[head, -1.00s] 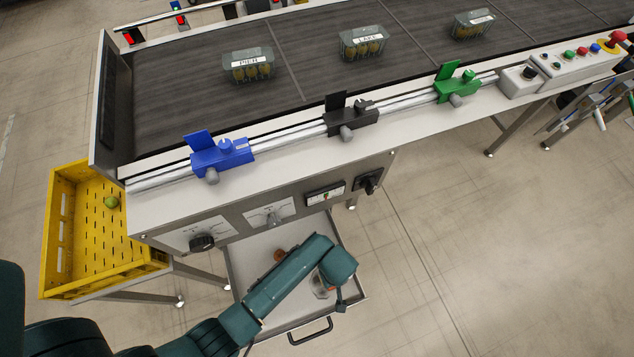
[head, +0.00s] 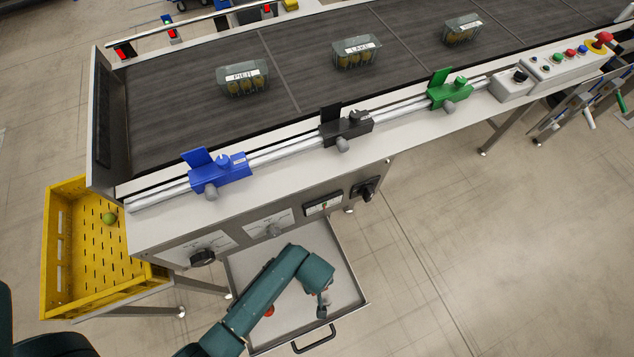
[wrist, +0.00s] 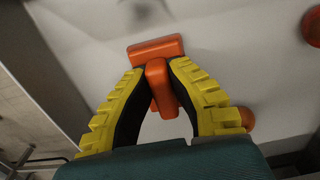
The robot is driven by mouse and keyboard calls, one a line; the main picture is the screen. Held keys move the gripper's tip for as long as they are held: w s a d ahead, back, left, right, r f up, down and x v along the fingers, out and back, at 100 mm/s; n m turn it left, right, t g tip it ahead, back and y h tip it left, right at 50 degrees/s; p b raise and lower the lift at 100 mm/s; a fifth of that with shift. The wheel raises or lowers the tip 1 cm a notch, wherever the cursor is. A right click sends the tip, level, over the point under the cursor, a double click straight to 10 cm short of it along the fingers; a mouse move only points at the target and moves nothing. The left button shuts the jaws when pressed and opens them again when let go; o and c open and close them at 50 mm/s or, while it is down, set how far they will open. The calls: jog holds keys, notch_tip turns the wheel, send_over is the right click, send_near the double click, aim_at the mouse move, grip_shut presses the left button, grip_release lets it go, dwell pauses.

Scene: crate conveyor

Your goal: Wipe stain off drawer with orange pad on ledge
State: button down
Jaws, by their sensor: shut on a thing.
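The open drawer (head: 348,288) under the conveyor has a pale grey floor, partly covered by my arm in the head view. In the wrist view, my gripper (wrist: 158,76) is shut on the handle of the orange pad (wrist: 155,48), over the pale drawer floor (wrist: 222,62). I cannot tell whether the pad touches the floor. A dark blurred patch (wrist: 150,12) lies beyond the pad at the top edge; it may be the stain. The gripper and pad are hard to make out in the head view.
A red-orange round thing (head: 268,311) lies in the drawer beside my arm. Another (wrist: 312,26) shows at the wrist view's right edge. The control panel (head: 270,228) stands above the drawer. A yellow crate (head: 60,250) is at left. Open floor lies right.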

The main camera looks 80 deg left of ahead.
aim_at(336, 278)
jog(key=shift+w+d, duration=0.25)
jog(key=shift+w, duration=0.7)
jog(key=shift+w+a+b, duration=0.3)
jog(key=shift+w+a, duration=0.05)
jog(key=shift+w, duration=0.35)
jog(key=shift+w+a+b, duration=0.2)
jog(key=shift+w+b, duration=0.05)
jog(key=shift+w, duration=0.5)
jog(key=shift+w+a+b, duration=0.15)
jog(key=shift+w+b, duration=0.05)
jog(key=shift+w, duration=0.55)
notch_tip(336, 278, up, 2)
jog(key=shift+w+r+p, duration=0.15)
jog(key=shift+r+p, duration=0.1)
jog(key=shift+p, duration=0.75)
jog(key=shift+d+r+p, duration=0.1)
jog(key=shift+r+p, duration=0.1)
jog(key=shift+p, duration=0.15)
notch_tip(336, 278, up, 5)
jog(key=p, duration=0.5)
jog(key=shift+r+p, duration=0.1)
jog(key=shift+p, duration=0.3)
